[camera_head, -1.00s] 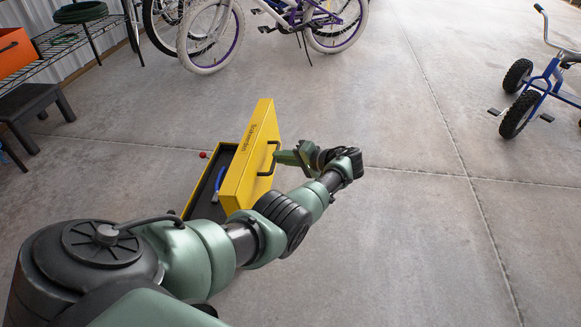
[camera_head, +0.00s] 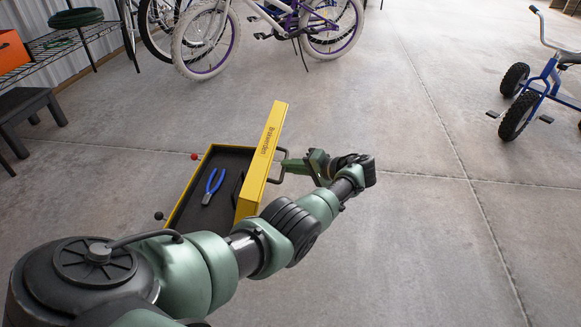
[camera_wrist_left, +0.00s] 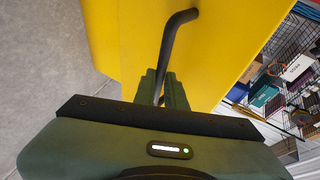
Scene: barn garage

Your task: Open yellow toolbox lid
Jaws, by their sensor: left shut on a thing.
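The yellow toolbox (camera_head: 176,207) sits on the concrete floor with its dark interior showing. Its yellow lid (camera_head: 262,160) stands up steeply along the right side, its narrow lettered edge on top. Blue-handled pliers (camera_head: 213,186) lie inside the box. My left gripper (camera_head: 284,168) is at the outer face of the lid, shut on the dark lid handle (camera_head: 277,154). In the left wrist view the handle (camera_wrist_left: 172,45) runs from the yellow lid (camera_wrist_left: 120,40) down between the fingers (camera_wrist_left: 165,88). My arm hides the near end of the box. The right gripper is not seen.
A small red ball-like thing (camera_head: 195,156) is at the box's far left corner. Bicycles (camera_head: 210,40) stand at the back, a blue tricycle (camera_head: 530,95) at the right, and a dark stool (camera_head: 28,110) at the left. The floor right of the arm is clear.

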